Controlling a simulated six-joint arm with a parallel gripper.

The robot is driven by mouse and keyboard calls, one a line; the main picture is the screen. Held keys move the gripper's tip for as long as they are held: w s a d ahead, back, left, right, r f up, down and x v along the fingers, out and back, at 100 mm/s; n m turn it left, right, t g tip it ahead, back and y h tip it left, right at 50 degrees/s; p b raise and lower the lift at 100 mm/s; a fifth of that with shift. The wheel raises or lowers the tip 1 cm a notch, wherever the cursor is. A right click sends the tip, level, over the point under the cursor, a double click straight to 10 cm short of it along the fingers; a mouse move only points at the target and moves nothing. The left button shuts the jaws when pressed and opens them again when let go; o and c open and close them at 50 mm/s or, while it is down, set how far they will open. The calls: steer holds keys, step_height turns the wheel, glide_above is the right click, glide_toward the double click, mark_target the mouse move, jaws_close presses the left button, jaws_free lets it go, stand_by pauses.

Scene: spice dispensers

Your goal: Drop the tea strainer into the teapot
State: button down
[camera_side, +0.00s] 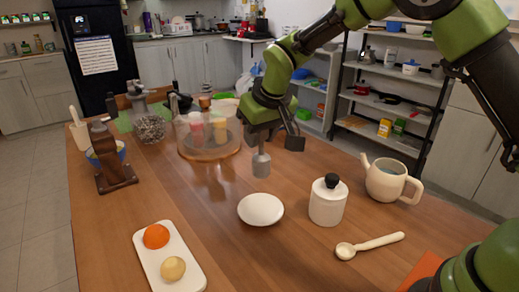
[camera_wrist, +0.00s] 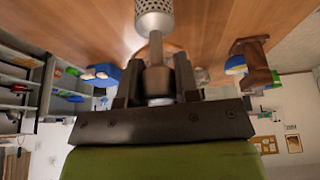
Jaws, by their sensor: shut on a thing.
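The tea strainer (camera_side: 261,164) is a small grey metal cylinder hanging from my gripper (camera_side: 260,138) in the side view, above the table behind the white saucer. In the wrist view its perforated body (camera_wrist: 154,16) points away from my gripper (camera_wrist: 156,82), whose jaws are shut on its narrower end. The teapot (camera_side: 386,182) is cream with a spout on its left and a handle on its right. It stands on the right of the table, and its top looks open. The strainer is well to the left of it, apart from it.
A cream spoon (camera_side: 369,245) lies in front of the teapot. A round tray of spice dispensers (camera_side: 209,149) is behind left. A white plate (camera_side: 168,262) holds two round items.

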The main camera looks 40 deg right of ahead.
steer(key=shift+r, duration=0.1)
steer(key=s+d+r+m+h, duration=0.1)
steer(key=s+d+m, duration=0.1)
steer(key=d, duration=0.7)
steer(key=s+d+r+m+h, duration=0.1)
steer(key=s+d+r+m, duration=0.15)
steer(key=d, duration=0.75)
steer(key=s+d+r+m+g+h, duration=0.1)
steer(key=s+d+m, duration=0.4)
steer(key=s+d, duration=0.7)
steer(key=shift+n, duration=0.25)
steer(key=shift+x, duration=2.75)
steer(key=shift+w, duration=0.1)
steer(key=c, duration=0.8)
jaws_free()
steer(key=shift+r, duration=0.1)
